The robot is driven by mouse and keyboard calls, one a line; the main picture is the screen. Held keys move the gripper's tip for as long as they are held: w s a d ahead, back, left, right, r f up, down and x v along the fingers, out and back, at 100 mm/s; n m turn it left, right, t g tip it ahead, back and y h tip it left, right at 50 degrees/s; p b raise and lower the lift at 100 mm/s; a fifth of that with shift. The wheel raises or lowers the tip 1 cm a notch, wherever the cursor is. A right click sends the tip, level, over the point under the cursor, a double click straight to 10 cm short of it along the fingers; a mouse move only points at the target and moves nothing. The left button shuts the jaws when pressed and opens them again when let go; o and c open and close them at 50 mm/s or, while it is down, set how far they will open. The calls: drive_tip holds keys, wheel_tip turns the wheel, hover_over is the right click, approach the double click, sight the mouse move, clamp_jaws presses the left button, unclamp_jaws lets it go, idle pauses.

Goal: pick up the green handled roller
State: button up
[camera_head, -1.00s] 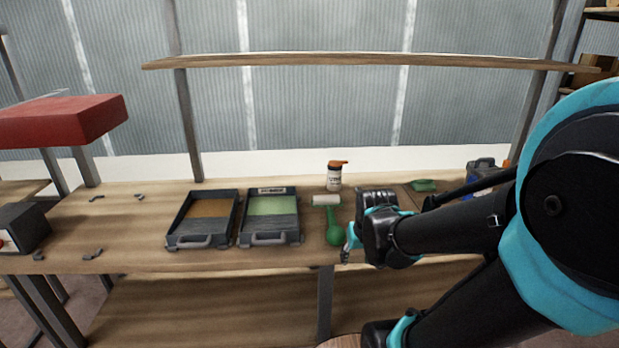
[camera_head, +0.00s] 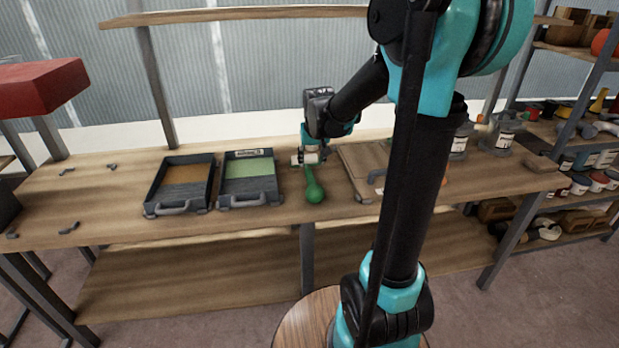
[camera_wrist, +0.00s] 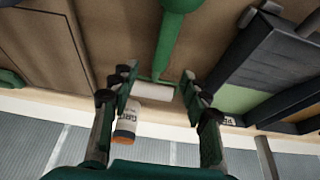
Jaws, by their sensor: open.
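The green handled roller (camera_head: 313,186) lies on the workbench, just right of the tray with the green pad. Its bulbous green handle points toward the bench's front edge. Its white roller sleeve (camera_wrist: 153,91) is at the far end, partly hidden by my gripper in the head view. My gripper (camera_head: 308,160) points down over the sleeve end. In the wrist view my gripper (camera_wrist: 160,92) is open, with one finger on each side of the sleeve and the green frame. I cannot tell whether the fingers touch it.
Two dark trays, one with a brown pad (camera_head: 183,176) and one with a green pad (camera_head: 248,170), stand left of the roller. A wooden board (camera_head: 362,160) lies to its right. An orange-capped bottle (camera_wrist: 125,130) stands behind the sleeve.

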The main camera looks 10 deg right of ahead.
sight(310, 173)
drive_tip(key=shift+x, duration=4.45)
drive_tip(key=shift+a, duration=0.15)
clamp_jaws()
